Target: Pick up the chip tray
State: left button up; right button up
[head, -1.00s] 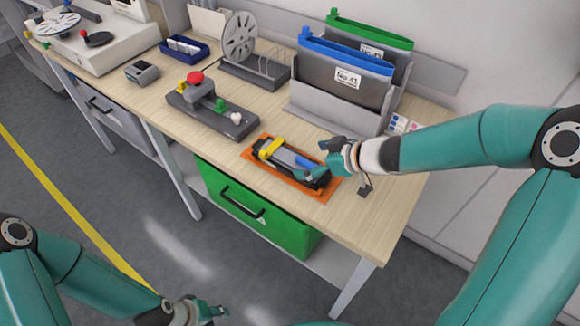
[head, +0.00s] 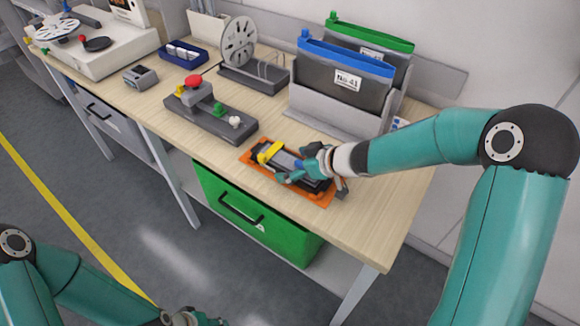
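A dark, narrow tray with a yellow band across its left end (head: 268,152) lies on an orange mat (head: 318,201) near the table's front edge. It looks like the chip tray. My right gripper (head: 294,171) is over the tray's middle and right part, with its fingers low at the tray. The hand hides part of the tray, and I cannot tell whether the fingers touch or grip it. My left gripper (head: 196,319) is at the bottom edge, away from the table and partly cut off. I cannot tell its opening.
A grey base with a red button (head: 193,81) stands left of the mat. Behind are a rack with blue-topped (head: 347,55) and green-topped (head: 370,32) folders, a reel stand (head: 239,41) and a blue box (head: 184,52). A green drawer (head: 258,219) hangs below the tabletop.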

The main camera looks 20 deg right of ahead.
jog(key=c, duration=1.1)
jog(key=shift+r, duration=0.1)
